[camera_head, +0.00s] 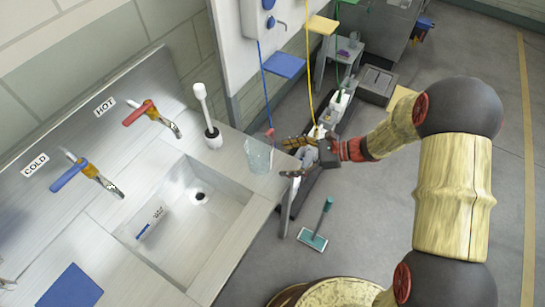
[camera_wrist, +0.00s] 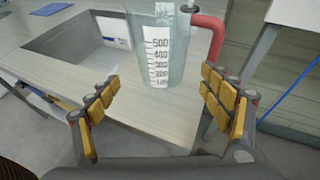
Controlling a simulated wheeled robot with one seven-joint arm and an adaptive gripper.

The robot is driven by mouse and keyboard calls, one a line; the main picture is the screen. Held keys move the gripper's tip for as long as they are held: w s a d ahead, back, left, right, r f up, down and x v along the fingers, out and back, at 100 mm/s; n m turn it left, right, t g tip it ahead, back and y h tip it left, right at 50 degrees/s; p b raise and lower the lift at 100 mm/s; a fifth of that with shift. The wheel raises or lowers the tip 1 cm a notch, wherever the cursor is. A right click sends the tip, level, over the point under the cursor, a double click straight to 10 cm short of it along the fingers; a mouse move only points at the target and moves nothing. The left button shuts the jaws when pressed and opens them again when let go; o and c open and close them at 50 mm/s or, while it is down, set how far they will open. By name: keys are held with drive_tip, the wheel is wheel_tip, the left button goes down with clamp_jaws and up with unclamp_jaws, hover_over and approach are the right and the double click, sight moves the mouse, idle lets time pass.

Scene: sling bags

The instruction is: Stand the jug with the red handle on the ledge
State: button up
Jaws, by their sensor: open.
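The clear measuring jug (camera_head: 258,156) stands upright on the metal counter, at its right end beside the sink. In the wrist view the jug (camera_wrist: 160,65) shows a white scale and a red handle (camera_wrist: 213,35) at its upper right. My gripper (camera_head: 292,157) is just right of the jug in the head view, open and empty. In the wrist view my gripper (camera_wrist: 160,78) has its yellow-padded fingers spread wide, with the jug ahead between them. No contact shows. I cannot tell for certain which surface is the ledge.
The sink basin (camera_head: 178,240) lies left of the jug. A white brush (camera_head: 208,120) stands behind it in the head view. Red and blue taps line the wall. A blue shelf (camera_head: 285,64) and a yellow one hang nearby. A teal floor squeegee (camera_head: 317,228) is below.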

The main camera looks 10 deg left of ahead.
drive_tip(key=shift+v, duration=1.4)
drive_tip(key=s+d+r+n+t+h, duration=0.3)
drive_tip(key=s+d+r+n+h, duration=0.3)
drive_tip(key=s+r, duration=0.5)
drive_tip(key=s+d+r+n+t+h, duration=0.2)
drive_tip(key=s+d+r+n+h, duration=0.5)
drive_tip(key=s+d+r+n, duration=0.4)
drive_tip(key=shift+d+r+n+t+h, duration=0.35)
drive_tip(key=shift+d+r, duration=0.45)
drive_tip(key=shift+d, duration=0.35)
drive_tip(key=shift+w, duration=0.1)
